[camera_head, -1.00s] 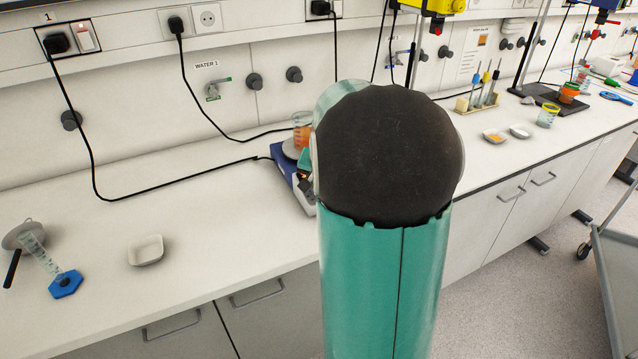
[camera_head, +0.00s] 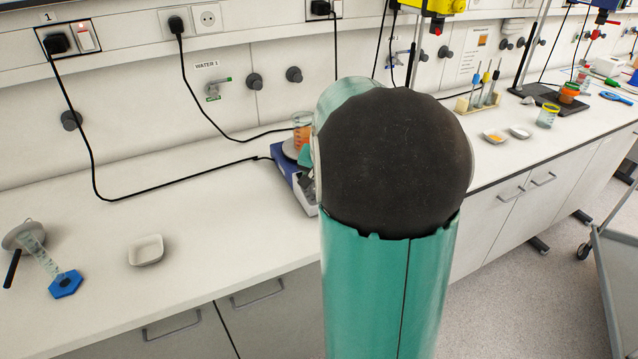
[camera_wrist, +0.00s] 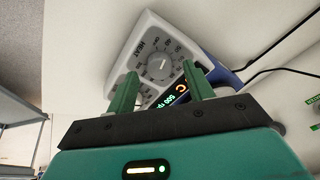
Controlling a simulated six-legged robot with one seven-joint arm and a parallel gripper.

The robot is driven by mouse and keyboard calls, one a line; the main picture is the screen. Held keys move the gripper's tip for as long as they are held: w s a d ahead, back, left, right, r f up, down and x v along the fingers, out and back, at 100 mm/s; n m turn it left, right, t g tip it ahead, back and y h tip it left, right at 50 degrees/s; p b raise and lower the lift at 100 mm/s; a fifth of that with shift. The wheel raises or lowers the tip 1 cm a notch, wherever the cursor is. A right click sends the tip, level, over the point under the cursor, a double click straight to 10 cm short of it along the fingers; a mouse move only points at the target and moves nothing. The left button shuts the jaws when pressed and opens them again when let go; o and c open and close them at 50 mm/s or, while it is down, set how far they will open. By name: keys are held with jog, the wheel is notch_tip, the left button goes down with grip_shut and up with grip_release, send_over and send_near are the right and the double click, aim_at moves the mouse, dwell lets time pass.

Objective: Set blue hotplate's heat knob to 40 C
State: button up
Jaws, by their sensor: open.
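The blue hotplate (camera_head: 283,162) stands on the bench, partly hidden behind my arm in the head view. A beaker of orange liquid (camera_head: 301,128) stands on its plate. In the wrist view its grey front panel shows the round heat knob (camera_wrist: 158,66) with a dial scale and the word HEAT. The setting is too small to read. A lit green display (camera_wrist: 168,101) and an orange symbol sit beside the knob. My gripper (camera_wrist: 160,82) is open, its two green fingers either side of the knob in the picture; contact cannot be told.
Black cables run behind the hotplate.

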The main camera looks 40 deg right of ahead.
jog(key=v, duration=1.2)
jog(key=shift+r, duration=0.2)
jog(key=shift+s, duration=0.1)
jog(key=s+a+n, duration=0.2)
jog(key=a+n, duration=0.1)
jog(key=a, duration=0.6)
jog(key=s+a+n+t+y, duration=0.1)
jog(key=s+a+n, duration=0.1)
jog(key=a, duration=0.8)
jog(key=shift+s+r+n, duration=0.2)
jog(key=shift+r+n, duration=0.1)
jog(key=shift+n, duration=0.4)
jog(key=shift+o, duration=1.3)
jog(key=s+a+f+n, duration=0.3)
jog(key=s+a+n, duration=0.2)
jog(key=a, duration=0.5)
jog(key=s, duration=0.2)
jog(key=shift+s+f+t+y, duration=0.25)
jog(key=shift+s+t+y, duration=0.05)
jog(key=shift+y, duration=0.1)
jog(key=o, duration=0.4)
jog(key=shift+s+a, duration=0.1)
jog(key=shift+a, duration=0.05)
jog(key=o, duration=0.4)
